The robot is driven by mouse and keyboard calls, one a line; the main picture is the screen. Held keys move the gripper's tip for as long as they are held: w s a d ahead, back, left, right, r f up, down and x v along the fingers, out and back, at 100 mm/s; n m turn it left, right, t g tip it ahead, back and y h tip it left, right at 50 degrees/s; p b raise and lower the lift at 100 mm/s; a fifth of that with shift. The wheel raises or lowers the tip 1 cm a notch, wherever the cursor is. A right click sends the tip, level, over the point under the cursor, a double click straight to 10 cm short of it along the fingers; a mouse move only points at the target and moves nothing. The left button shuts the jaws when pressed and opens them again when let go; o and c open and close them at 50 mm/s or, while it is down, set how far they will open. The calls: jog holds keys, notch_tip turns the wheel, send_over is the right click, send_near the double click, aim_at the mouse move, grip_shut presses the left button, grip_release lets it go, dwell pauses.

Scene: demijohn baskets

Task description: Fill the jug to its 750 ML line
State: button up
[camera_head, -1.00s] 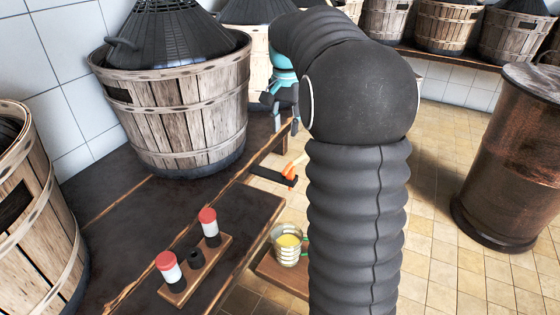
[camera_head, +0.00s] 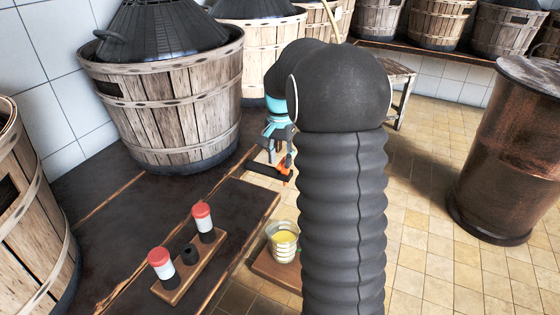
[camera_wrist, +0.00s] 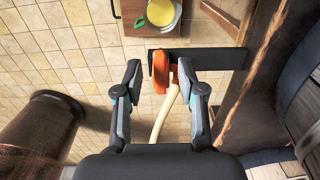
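The clear jug (camera_head: 284,243) stands upright on a low wooden stand beside the dark bench, with yellow liquid in it. Pale bands ring its side; their figures are too small to read. From above, the wrist view shows the jug (camera_wrist: 162,14) with a green handle. An orange clamp (camera_wrist: 163,72) sits at the end of a black bar (camera_wrist: 215,59), with a pale hose (camera_wrist: 164,115) running from it. My gripper (camera_wrist: 159,68) is open, its fingers apart on either side of the clamp and hose. The head view shows my gripper (camera_head: 280,140) close above the clamp (camera_head: 286,171).
A small wooden rack (camera_head: 190,268) with two red-capped containers lies on the bench (camera_head: 110,215). Slatted baskets (camera_head: 165,105) stand at left and back. A rusty drum (camera_head: 505,160) stands right. Tiled floor (camera_head: 430,230) is open between.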

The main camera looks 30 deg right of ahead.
jog(key=shift+f, duration=0.45)
grip_shut()
jog(key=shift+s+d+r+n+p, duration=0.2)
jog(key=shift+n+p, duration=0.2)
jog(key=shift+n, duration=0.3)
jog(key=shift+s+d+f+n+p, duration=0.15)
jog(key=shift+d+n+p, duration=0.1)
jog(key=shift+n, duration=0.55)
jog(key=shift+s+d+n+p, duration=0.1)
jog(key=shift+s+n+p, duration=0.1)
jog(key=shift+n, duration=0.6)
grip_release()
